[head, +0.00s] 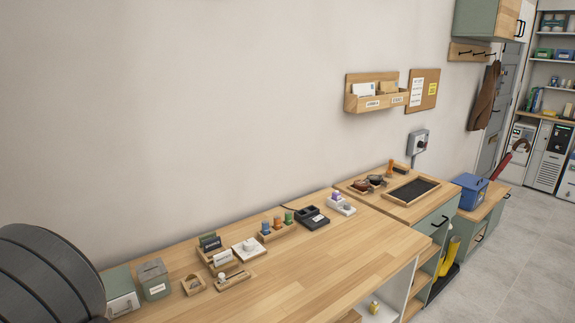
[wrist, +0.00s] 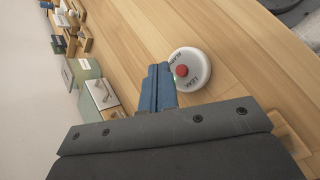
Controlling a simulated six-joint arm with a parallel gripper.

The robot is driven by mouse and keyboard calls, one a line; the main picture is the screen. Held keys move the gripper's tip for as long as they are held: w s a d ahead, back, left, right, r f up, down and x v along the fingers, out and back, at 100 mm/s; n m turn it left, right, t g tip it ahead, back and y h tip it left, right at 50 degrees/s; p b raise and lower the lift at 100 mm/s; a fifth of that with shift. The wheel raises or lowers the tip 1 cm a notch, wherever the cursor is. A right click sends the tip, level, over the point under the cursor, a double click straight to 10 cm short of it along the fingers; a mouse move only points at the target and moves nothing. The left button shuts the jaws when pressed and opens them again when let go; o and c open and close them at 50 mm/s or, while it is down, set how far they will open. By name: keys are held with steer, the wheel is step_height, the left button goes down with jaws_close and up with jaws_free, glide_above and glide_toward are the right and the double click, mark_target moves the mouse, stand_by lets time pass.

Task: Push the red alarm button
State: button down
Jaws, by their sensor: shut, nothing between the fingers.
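The red alarm button (wrist: 181,71) is a small red cap in the middle of a round white housing (wrist: 198,59) with dark lettering, seen in the wrist view on the wooden worktop. My gripper (wrist: 158,68) has blue fingers, shut together with nothing between them. In the picture the fingertips are just left of the red cap and overlap the housing's left edge. I cannot tell whether they touch it or are above it. The button and the gripper do not show in the head view.
The wooden worktop (head: 310,263) runs along the wall. A green-grey box (head: 154,283), small wooden holders and a dark tray (head: 312,220) stand on it. A blue bin (head: 469,192) stands on the lower cabinet at right. The worktop's front strip is mostly clear.

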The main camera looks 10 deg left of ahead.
step_height(320, 180, up, 4)
steer(key=shift+r, duration=0.25)
stand_by(0.4)
step_height(320, 180, down, 7)
steer(key=shift+f, duration=0.1)
stand_by(0.4)
step_height(320, 180, up, 17)
steer(key=m+g+y, duration=0.6)
steer(key=m+g, duration=0.1)
steer(key=m, duration=0.3)
steer(key=shift+w+d+f, duration=0.1)
steer(key=shift+f, duration=0.8)
steer(key=shift+w+d+f, duration=0.15)
steer(key=shift+f, duration=0.8)
steer(key=shift+w+d+f, duration=0.1)
steer(key=shift+f, duration=0.8)
